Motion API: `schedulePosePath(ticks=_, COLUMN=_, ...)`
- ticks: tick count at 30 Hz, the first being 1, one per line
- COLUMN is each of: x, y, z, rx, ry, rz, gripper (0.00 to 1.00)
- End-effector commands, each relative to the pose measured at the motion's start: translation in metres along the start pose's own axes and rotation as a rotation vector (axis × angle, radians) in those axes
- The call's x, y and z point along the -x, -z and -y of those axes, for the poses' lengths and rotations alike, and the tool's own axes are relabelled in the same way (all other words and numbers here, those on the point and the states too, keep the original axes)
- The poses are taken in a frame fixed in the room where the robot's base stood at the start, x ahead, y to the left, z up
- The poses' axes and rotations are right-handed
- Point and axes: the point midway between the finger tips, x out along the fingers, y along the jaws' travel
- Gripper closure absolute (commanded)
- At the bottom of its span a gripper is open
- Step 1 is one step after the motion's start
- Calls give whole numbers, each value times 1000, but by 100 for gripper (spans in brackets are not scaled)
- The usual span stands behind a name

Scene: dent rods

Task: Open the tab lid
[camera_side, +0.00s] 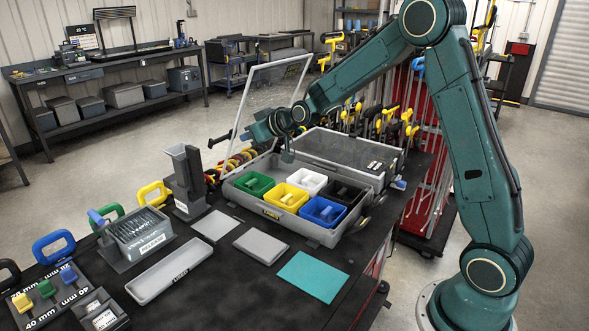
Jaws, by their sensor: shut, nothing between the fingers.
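A grey case (238,194) stands on the dark bench, with green (254,184), white (306,181), yellow (287,197), blue (323,211) and black bins inside. A clear framed lid (262,98) stands raised and tilted behind the case's left part. A second lid-like panel (345,150) lies flat behind the bins. My gripper (288,156) is shut and empty, pointing down above the back edge of the case, near the raised lid's lower part. I cannot tell whether it touches the lid. My wrist hides part of the lid.
A grey bin (140,232) of small parts, a dark upright holder (188,180), a long grey tray (170,270), and flat grey and teal plates (313,276) lie on the bench (250,295). Yellow-handled clamps stand behind the case.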

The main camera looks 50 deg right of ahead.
Motion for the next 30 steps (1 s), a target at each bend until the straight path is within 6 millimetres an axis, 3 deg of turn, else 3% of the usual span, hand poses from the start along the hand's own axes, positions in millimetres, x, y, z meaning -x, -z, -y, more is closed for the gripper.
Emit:
schedulePosePath(ticks=21, x=-26, y=14, z=0, rx=1, ry=0, rz=0, gripper=100)
schedulePosePath(ticks=30, x=-26, y=14, z=0, rx=0, ry=0, rz=0, gripper=100)
